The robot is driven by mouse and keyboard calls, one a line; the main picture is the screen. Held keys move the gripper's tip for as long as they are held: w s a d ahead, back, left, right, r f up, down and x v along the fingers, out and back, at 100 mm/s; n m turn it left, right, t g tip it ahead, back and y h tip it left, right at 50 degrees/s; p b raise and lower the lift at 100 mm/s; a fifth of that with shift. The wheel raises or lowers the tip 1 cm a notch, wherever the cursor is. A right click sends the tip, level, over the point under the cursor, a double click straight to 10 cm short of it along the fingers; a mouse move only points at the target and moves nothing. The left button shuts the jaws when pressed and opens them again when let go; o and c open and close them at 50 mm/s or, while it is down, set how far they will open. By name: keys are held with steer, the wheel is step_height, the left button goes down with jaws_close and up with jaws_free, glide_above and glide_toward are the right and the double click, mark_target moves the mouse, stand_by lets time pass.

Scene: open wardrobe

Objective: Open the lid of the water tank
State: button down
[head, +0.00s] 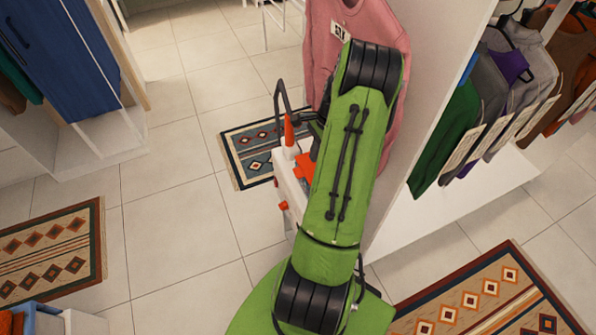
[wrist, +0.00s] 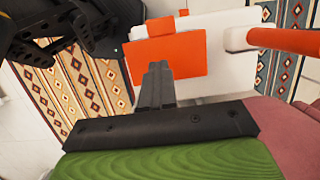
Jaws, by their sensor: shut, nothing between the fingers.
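The water tank is a white boxy body with orange parts, and in the head view (head: 284,180) it stands on the floor left of my green arm, which partly hides it. In the wrist view its white body (wrist: 210,82) lies beyond my fingers. A flat orange panel, which looks like the lid (wrist: 188,52), lies on the white body; an orange part also shows in the head view (head: 303,170). My gripper (wrist: 158,68) is shut and empty, its grey fingers overlapping the orange panel in the picture. I cannot tell whether they touch it.
An orange bar (wrist: 285,41) sticks out at the right in the wrist view. A pink garment (head: 375,30) hangs against the white wardrobe panel beside my arm. Hanging clothes (head: 450,130) are to the right.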

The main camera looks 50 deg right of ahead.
stand_by(0.3)
steer(key=shift+s+d+r+p, duration=0.1)
steer(key=shift+s+d+p, duration=0.4)
steer(key=shift+d, duration=0.45)
steer(key=shift+s+d+r+p, duration=0.1)
steer(key=shift+s+d+p, duration=0.25)
steer(key=shift+s+d, duration=0.45)
steer(key=shift+d, duration=0.2)
steer(key=shift+c, duration=2.2)
jaws_free()
steer(key=w+a+p+v, duration=0.1)
steer(key=a+p+v, duration=0.1)
steer(key=p+v, duration=0.3)
steer(key=v, duration=0.4)
steer(key=shift+d+r, duration=0.2)
steer(key=shift+r, duration=0.05)
